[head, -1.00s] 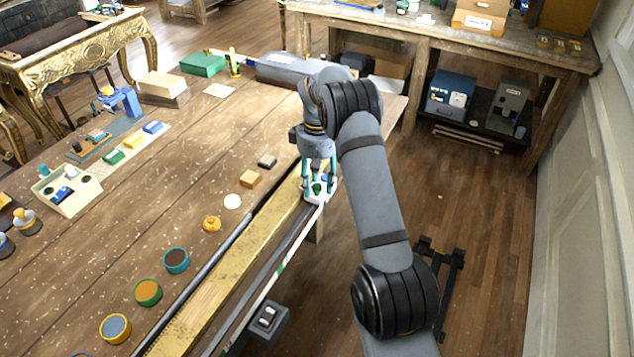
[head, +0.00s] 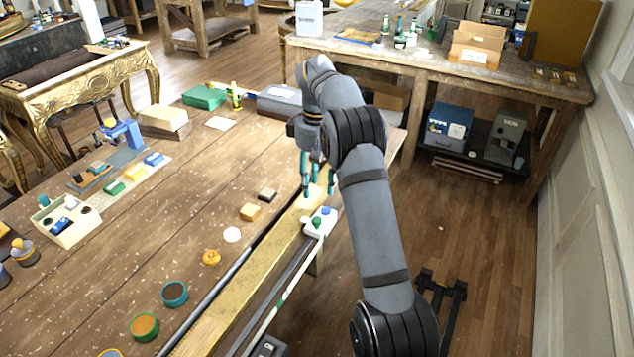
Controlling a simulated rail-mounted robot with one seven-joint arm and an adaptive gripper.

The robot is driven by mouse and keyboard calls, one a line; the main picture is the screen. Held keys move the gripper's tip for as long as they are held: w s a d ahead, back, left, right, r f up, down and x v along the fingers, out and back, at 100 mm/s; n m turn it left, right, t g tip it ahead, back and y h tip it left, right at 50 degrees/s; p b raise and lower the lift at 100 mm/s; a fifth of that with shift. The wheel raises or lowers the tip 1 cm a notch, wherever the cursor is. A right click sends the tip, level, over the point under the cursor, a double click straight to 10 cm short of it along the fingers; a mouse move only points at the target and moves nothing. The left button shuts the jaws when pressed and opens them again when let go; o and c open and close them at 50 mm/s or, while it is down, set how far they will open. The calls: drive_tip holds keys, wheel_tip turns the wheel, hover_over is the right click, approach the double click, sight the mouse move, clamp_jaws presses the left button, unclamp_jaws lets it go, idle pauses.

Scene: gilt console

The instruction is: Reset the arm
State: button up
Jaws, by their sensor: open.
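My gripper (head: 317,190) hangs from the arm over the right edge of the wooden table, fingers pointing down. Its teal-tipped fingers are apart with nothing between them. A small white block with a green knob and a blue knob (head: 320,224) sits just below and in front of the fingertips, at the end of the rail by the table edge. The fingers appear clear of it. My arm reaches in from the lower right and bends down at the wrist.
The wooden table (head: 130,262) holds small pots, an orange pumpkin-like piece (head: 211,257), blocks (head: 250,212) and a cream tray (head: 68,222). A grey case (head: 279,103) lies behind the gripper. A workbench (head: 440,62) stands behind. Floor at the right is mostly clear.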

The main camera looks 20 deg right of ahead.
sight(315, 221)
idle(0.4)
wheel_tip(315, 221, down, 12)
drive_tip(key=shift+a+f, duration=0.1)
drive_tip(key=shift+f, duration=0.05)
drive_tip(key=shift+s+a, duration=0.2)
drive_tip(key=shift+s, duration=0.05)
drive_tip(key=shift+s+a+r, duration=0.3)
drive_tip(key=shift+s+a, duration=0.3)
drive_tip(key=shift+s, duration=0.1)
drive_tip(key=shift+w+d+f, duration=0.25)
drive_tip(key=shift+w+d, duration=0.05)
drive_tip(key=shift+w, duration=0.05)
drive_tip(key=shift+r, duration=0.15)
